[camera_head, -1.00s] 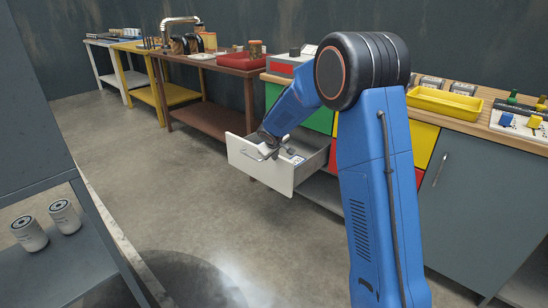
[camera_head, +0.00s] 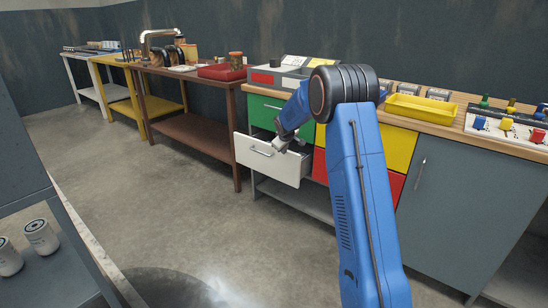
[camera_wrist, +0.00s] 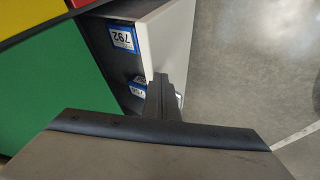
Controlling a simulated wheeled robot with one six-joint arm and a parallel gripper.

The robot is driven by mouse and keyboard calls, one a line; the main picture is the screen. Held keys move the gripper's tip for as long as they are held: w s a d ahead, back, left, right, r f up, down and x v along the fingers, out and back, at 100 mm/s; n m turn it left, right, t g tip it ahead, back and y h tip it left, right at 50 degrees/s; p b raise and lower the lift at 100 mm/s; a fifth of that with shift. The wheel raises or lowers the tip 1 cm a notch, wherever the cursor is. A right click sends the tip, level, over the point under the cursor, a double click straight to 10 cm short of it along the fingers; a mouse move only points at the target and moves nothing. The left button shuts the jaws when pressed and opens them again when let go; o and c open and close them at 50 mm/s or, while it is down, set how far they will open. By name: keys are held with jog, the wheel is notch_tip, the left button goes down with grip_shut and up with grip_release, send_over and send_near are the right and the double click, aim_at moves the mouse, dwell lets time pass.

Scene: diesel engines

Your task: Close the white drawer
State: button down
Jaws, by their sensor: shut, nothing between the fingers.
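The white drawer (camera_head: 262,162) is pulled out from the workbench cabinet, with a bar handle (camera_head: 260,152) on its front. My gripper (camera_head: 282,148) is at the top edge of the drawer front, with its fingers shut and empty. Blue-and-white labelled boxes (camera_wrist: 122,39) lie inside the drawer. Part of the interior is hidden by my gripper.
Green (camera_head: 262,112), yellow (camera_head: 397,147) and red drawer fronts surround the opening. A yellow tray (camera_head: 420,109) sits on the workbench top. A brown table (camera_head: 190,135) stands to the left. A shelf with white filters (camera_head: 40,237) is at the near left. The floor between is clear.

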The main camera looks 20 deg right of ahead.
jog(key=w+d, duration=0.4)
jog(key=d, duration=0.3)
jog(key=shift+w+d, duration=0.25)
jog(key=shift+w, duration=0.15)
jog(key=shift+a, duration=0.1)
